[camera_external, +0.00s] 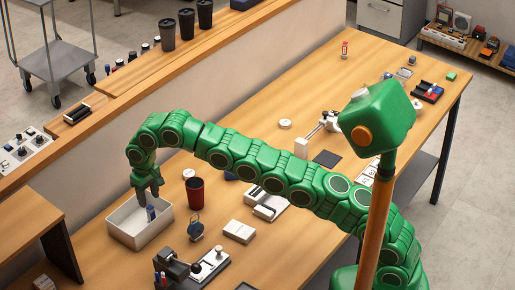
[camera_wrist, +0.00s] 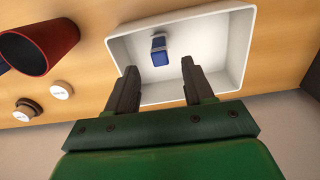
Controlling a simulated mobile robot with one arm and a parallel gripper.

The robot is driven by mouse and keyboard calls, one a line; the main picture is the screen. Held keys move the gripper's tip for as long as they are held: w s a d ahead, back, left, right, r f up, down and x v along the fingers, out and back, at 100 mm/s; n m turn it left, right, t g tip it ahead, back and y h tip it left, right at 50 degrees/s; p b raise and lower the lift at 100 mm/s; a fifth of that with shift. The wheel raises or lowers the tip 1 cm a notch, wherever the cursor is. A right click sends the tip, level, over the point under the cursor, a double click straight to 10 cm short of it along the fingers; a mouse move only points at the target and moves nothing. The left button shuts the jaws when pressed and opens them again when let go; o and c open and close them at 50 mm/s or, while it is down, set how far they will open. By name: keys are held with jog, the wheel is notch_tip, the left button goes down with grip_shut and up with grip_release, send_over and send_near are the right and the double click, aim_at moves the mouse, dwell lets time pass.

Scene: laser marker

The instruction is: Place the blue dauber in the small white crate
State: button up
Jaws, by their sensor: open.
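The small white crate (camera_external: 122,232) stands at the near left of the workbench; it fills the upper middle of the wrist view (camera_wrist: 232,50). The blue dauber (camera_external: 151,214) is inside the crate and looks about upright; it also shows in the wrist view (camera_wrist: 159,49) with a blue body and a pale band. My gripper (camera_external: 147,197) points down over the crate. In the wrist view its two dark fingers (camera_wrist: 158,68) are spread, with nothing between them. The dauber shows just beyond the fingertips, apart from them.
A dark red cup (camera_external: 196,191) stands right beside the crate; it also shows in the wrist view (camera_wrist: 45,38). A dark tagged item (camera_external: 196,229), a white box (camera_external: 239,231) and a clamp-like device (camera_external: 180,267) lie nearby. A raised wooden ledge (camera_external: 90,128) runs behind.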

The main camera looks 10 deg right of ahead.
jog(key=shift+s+r, duration=0.1)
jog(key=shift+r, duration=2.05)
